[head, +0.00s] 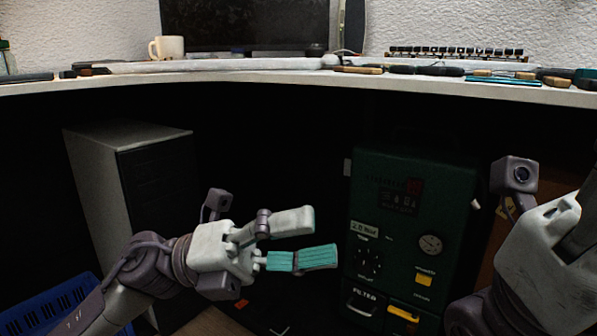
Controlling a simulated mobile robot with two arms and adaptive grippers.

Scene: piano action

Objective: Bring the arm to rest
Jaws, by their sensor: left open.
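My left gripper (304,239) comes in from the lower left and is low in front of the desk. Its two teal-lined fingers are apart, with nothing between them. It hangs in the dark space below the desk top, left of a dark green machine. My right arm shows at the right edge of the head view. Its wrist part is in view, but its fingers are not. The piano action (455,54) seems to be the long row of small dark parts at the back right of the desk.
The white curved desk top (250,77) spans the view above my grippers. On it are a cream mug (167,48), a dark monitor (245,25) and several hand tools. Below stand a grey cabinet (97,165), the green machine (398,215) and a blue crate (45,312).

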